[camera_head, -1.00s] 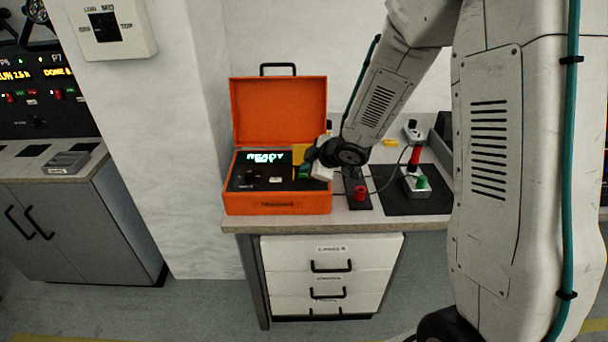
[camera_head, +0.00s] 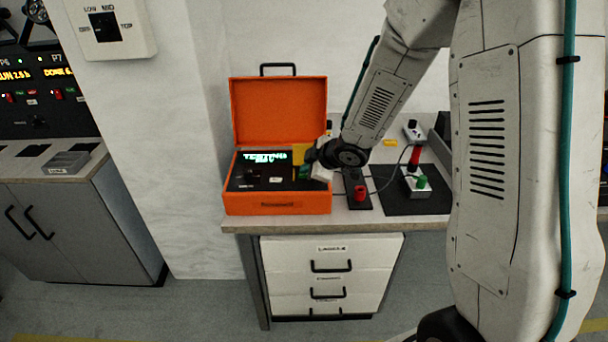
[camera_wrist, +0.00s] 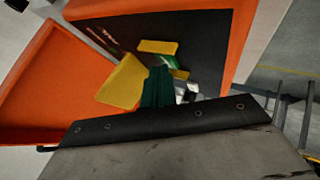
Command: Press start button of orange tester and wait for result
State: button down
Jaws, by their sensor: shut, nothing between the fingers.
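The orange tester (camera_head: 277,203) is an open case on the worktop, its lid upright. Its dark panel carries a lit display (camera_head: 265,157) with green text that seems to read "TESTING", with a smaller line under it. My gripper (camera_head: 302,172) is over the right part of the panel, at or just above it. In the wrist view the tester (camera_wrist: 88,10) surrounds my gripper (camera_wrist: 160,72), whose dark green fingertips are together with nothing between them. Yellow pieces (camera_wrist: 122,82) show beside the fingers. The start button is not clearly visible; my gripper may cover it.
A red knob (camera_head: 360,193) on a dark plate stands right of the tester. Further right a fixture with a green knob (camera_head: 421,182) sits on a black mat (camera_head: 405,205), with a cable. White drawers (camera_head: 330,252) are below the worktop. My arm fills the right side.

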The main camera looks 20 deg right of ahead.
jog(key=shift+r, duration=0.65)
jog(key=shift+r, duration=0.1)
jog(key=shift+r, duration=2.4)
